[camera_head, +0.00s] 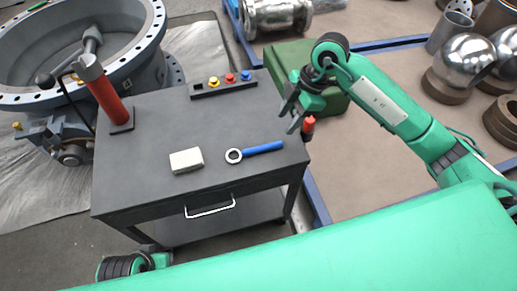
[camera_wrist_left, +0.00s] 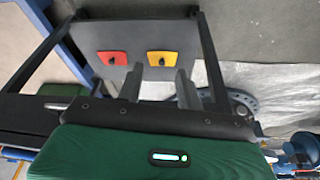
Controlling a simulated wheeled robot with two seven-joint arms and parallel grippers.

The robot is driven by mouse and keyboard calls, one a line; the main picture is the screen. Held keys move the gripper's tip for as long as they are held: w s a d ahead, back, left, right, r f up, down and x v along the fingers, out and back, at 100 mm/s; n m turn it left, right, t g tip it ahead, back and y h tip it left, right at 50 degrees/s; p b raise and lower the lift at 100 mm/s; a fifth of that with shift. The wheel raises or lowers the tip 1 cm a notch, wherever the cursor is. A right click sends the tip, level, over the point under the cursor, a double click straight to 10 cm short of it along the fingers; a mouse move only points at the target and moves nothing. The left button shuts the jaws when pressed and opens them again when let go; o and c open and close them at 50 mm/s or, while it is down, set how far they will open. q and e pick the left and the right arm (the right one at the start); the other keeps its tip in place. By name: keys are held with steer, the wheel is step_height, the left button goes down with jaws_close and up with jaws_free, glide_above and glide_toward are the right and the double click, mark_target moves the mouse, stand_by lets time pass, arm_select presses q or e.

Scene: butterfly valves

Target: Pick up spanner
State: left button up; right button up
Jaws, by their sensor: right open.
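The spanner has a blue handle (camera_head: 262,148) and a pale metal ring end. It lies flat on the dark grey top of the cart (camera_head: 140,165), near its right front part. My right gripper (camera_head: 289,108) is open and empty in the head view, above and to the right of the spanner, by the cart's right edge, clearly apart from it. My left gripper (camera_wrist_left: 159,85) shows in the left wrist view with its two fingers apart and nothing between them. The spanner does not show in that view.
A cream block (camera_head: 186,160) lies left of the spanner. A strip with coloured knobs (camera_head: 223,83) is at the back, and a red cylinder (camera_head: 107,100) stands at the left. A large valve ring (camera_head: 150,50) is beyond.

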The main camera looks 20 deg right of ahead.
glide_above(267, 145)
steer(key=d, duration=0.3)
steer(key=f, duration=0.5)
steer(key=shift+s+a+f+b, duration=0.1)
steer(key=shift+s+f+b, duration=0.2)
steer(key=x, duration=0.5)
steer(key=shift+w+a+r+b, duration=0.1)
steer(key=shift+w+a+b, duration=0.15)
steer(key=shift+b, duration=0.15)
steer(key=c, duration=0.7)
jaws_close()
arm_select(q)
steer(key=v, duration=0.3)
steer(key=shift+r, duration=0.15)
